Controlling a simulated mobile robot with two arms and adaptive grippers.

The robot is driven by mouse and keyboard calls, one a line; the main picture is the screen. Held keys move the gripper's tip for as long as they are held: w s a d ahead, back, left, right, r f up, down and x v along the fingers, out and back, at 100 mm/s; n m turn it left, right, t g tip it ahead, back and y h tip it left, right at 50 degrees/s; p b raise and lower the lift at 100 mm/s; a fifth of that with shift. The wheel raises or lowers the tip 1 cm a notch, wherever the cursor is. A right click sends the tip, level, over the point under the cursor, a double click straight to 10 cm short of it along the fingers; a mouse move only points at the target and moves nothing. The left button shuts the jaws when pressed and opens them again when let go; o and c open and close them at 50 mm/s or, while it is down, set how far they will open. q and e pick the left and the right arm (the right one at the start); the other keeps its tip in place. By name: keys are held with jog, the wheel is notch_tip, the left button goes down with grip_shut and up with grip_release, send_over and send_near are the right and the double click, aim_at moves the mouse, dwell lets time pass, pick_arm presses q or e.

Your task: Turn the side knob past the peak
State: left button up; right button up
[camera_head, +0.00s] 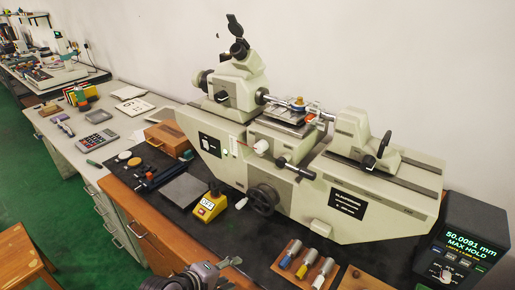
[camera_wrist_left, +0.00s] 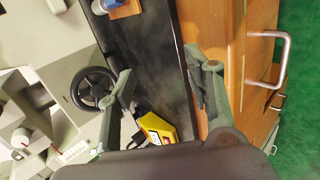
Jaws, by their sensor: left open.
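The pale green measuring machine (camera_head: 330,215) stands on the dark bench mat. A small white side knob (camera_head: 262,146) sits on its front, beside a black rod-like handle (camera_head: 292,167). A white knob with a red mark (camera_wrist_left: 20,137) shows at the left of the left wrist view; I cannot tell surely that it is the same one. A black handwheel (camera_head: 263,200) is lower on the front, and it also shows in the left wrist view (camera_wrist_left: 93,88). My left gripper (camera_head: 222,268) is low at the front bench edge, apart from the machine. Its fingers (camera_wrist_left: 158,65) are spread and empty.
A readout box (camera_head: 465,250) at the right shows "50.0091 mm MAX HOLD". A yellow device (camera_head: 210,205) stands left of the handwheel. A wooden block with several cylinders (camera_head: 305,265) lies in front. A wooden box (camera_head: 167,138) and small tools lie at the left.

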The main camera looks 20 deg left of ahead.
pick_arm(q)
jog(key=w+a+r+n+t+h, duration=0.1)
jog(key=w+r+n+t, duration=0.15)
jog(key=r+n, duration=0.3)
jog(key=w+a+r+n+t, duration=0.1)
jog(key=w+r+n+t, duration=0.1)
jog(key=w+r+n, duration=0.3)
jog(key=n+t, duration=0.4)
jog(key=n, duration=0.3)
send_near(258, 149)
jog(key=shift+g+h, duration=0.25)
jog(key=shift+h, duration=0.05)
jog(key=p+x, duration=0.1)
jog(key=x, duration=0.4)
jog(key=p+x, duration=0.2)
jog(key=x, duration=0.2)
jog(key=shift+w+a+r, duration=0.1)
jog(key=shift+w+r, duration=0.05)
jog(key=shift+w, duration=0.3)
pick_arm(e)
jog(key=r, duration=0.1)
jog(key=w+r, duration=0.1)
jog(key=r, duration=0.1)
jog(key=shift+a, duration=0.1)
pick_arm(q)
grip_shut()
